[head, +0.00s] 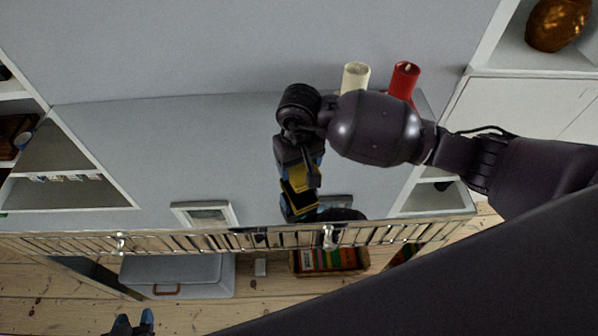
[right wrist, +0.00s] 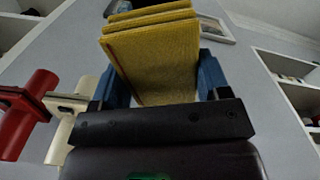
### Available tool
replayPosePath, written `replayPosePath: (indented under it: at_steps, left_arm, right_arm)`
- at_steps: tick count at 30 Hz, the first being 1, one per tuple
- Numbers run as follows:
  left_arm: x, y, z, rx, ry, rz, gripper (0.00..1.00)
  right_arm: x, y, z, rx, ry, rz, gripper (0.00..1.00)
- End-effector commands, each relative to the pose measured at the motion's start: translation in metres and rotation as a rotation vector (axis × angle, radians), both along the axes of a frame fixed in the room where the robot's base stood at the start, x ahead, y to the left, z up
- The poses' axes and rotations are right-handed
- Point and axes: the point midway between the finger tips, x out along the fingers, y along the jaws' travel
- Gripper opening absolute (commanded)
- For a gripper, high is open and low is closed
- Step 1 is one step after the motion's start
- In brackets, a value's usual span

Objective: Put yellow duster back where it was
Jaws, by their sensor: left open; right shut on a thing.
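The yellow duster (head: 297,188) is a folded cloth held in my right gripper (head: 299,200), above the grey cabinet top. In the right wrist view the duster (right wrist: 155,55) sits between the two blue fingers of the right gripper (right wrist: 163,82), with several folded layers showing. The right gripper is shut on it, and my right wrist and forearm cover part of the cabinet top behind it. My left gripper (head: 133,323) is open at the bottom left of the head view, only its blue fingertips in sight, low over the floor and away from the duster.
A picture frame (head: 206,214) lies near the front edge. A grey case (head: 178,274) and a book crate (head: 330,262) are below.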

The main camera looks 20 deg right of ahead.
Motion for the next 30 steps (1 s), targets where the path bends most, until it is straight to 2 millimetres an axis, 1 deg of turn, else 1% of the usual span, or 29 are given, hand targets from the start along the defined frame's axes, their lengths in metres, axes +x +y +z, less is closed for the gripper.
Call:
replayPosePath:
  at_steps: [3, 7, 9, 15, 20, 21, 23, 24, 25, 30]
  left_arm:
    - [-0.002, 0.0, -0.003, 0.0, 0.005, 0.0, 0.43]
    - [-0.002, 0.0, -0.004, 0.0, 0.007, 0.001, 0.43]
    - [-0.002, 0.0, -0.004, 0.0, 0.006, 0.001, 0.43]
    - [-0.002, 0.0, -0.003, 0.0, 0.004, 0.0, 0.43]
    - [-0.003, 0.0, -0.006, 0.0, 0.008, 0.0, 0.43]
    - [-0.002, 0.0, -0.005, 0.0, 0.006, 0.0, 0.43]
    - [-0.002, 0.0, -0.004, 0.0, 0.005, -0.001, 0.43]
    - [-0.001, 0.0, -0.004, 0.0, 0.004, -0.001, 0.43]
    - [-0.001, 0.0, -0.003, 0.0, 0.003, -0.001, 0.43]
    - [0.0, 0.0, -0.002, 0.0, 0.001, -0.001, 0.43]
  right_arm:
    - [-0.001, 0.0, -0.018, 0.001, 0.005, -0.002, 0.47]
    - [-0.001, 0.0, -0.034, 0.001, 0.003, -0.002, 0.47]
    - [0.0, 0.0, -0.036, 0.0, 0.002, -0.001, 0.47]
    - [0.0, 0.0, -0.036, 0.0, 0.0, 0.0, 0.47]
    - [0.0, 0.0, -0.04, 0.0, 0.001, 0.0, 0.47]
    - [0.0, 0.0, -0.039, 0.0, 0.0, 0.0, 0.76]
    - [0.0, 0.0, -0.038, 0.0, 0.0, 0.0, 0.85]
    - [0.0, 0.0, -0.038, 0.0, 0.0, 0.0, 0.91]
    - [0.0, 0.0, -0.038, 0.0, 0.0, 0.0, 0.95]
    - [0.0, 0.0, -0.038, 0.0, 0.0, 0.0, 0.95]
